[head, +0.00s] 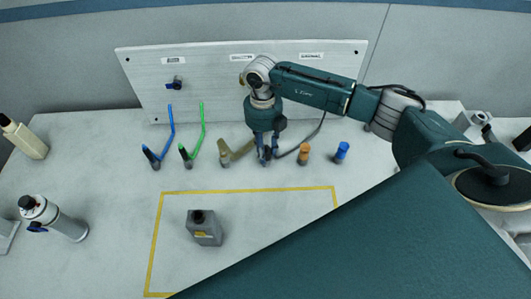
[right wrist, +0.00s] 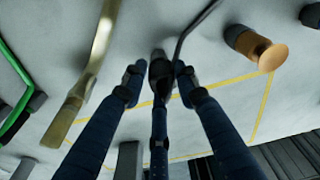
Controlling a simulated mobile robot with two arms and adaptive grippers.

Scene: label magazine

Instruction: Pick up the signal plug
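A dark plug with a black cable, which I take to be the signal plug (right wrist: 160,70), sits between the fingertips of my right gripper (right wrist: 160,82). In the head view the right gripper (head: 266,158) points down at the table in the row of plugs and mostly hides this plug; its cable (head: 306,143) curves off to the right. In the right wrist view two fingers flank the plug with small gaps showing, and a third finger lies below it. The gripper looks open. My left gripper is not in view.
An orange plug (head: 305,152) and a blue plug (head: 342,151) stand right of the gripper. A brass-coloured piece (head: 232,153), a green-hosed plug (head: 185,155) and a blue-hosed plug (head: 152,157) stand left. A grey box (head: 204,233) sits inside the yellow outline.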

